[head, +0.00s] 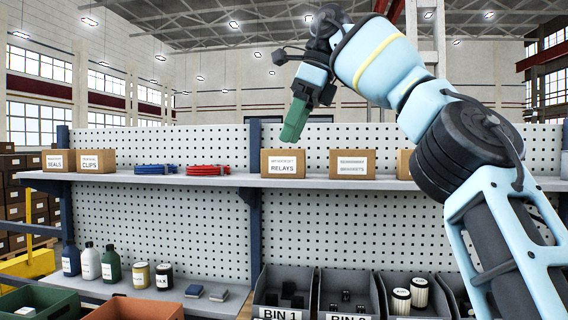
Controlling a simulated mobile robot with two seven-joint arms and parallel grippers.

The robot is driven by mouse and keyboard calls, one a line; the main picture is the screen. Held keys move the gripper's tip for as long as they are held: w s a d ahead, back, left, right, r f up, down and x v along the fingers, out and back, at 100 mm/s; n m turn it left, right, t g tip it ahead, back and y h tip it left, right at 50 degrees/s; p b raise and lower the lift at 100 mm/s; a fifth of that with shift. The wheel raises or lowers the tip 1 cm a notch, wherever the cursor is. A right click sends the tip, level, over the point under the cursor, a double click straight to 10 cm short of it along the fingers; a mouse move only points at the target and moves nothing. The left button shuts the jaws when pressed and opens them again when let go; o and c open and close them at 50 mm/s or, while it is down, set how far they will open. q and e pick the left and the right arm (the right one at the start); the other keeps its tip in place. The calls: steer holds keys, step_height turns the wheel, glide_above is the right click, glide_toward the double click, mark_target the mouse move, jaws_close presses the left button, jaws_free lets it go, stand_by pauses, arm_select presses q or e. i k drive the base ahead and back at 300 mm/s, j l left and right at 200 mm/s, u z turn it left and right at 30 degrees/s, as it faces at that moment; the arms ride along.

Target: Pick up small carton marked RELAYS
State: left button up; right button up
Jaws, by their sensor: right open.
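The small carton marked RELAYS (283,164) is a brown box with a white label. It stands upright on the upper grey shelf (225,180), near the middle of the head view. My right gripper (292,128) has green fingers pointing down. In the picture it hangs just above the RELAYS carton, with a gap between fingertips and carton. The fingers overlap from this angle; nothing shows held in them. The left gripper is not in view.
A carton marked BRACKETS (352,164) stands to the right, with another partly hidden behind my arm. Blue cable (156,169) and red cable (208,170) coils lie to the left, then CLIPS (96,161) and SEALS (59,161) cartons. Bottles and open bins sit below.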

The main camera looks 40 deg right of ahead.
mark_target(276, 162)
steer(key=i+l, duration=0.35)
steer(key=l, duration=0.15)
steer(key=i+l, duration=0.35)
steer(key=l, duration=0.15)
steer(key=i+l, duration=0.4)
steer(key=l, duration=0.1)
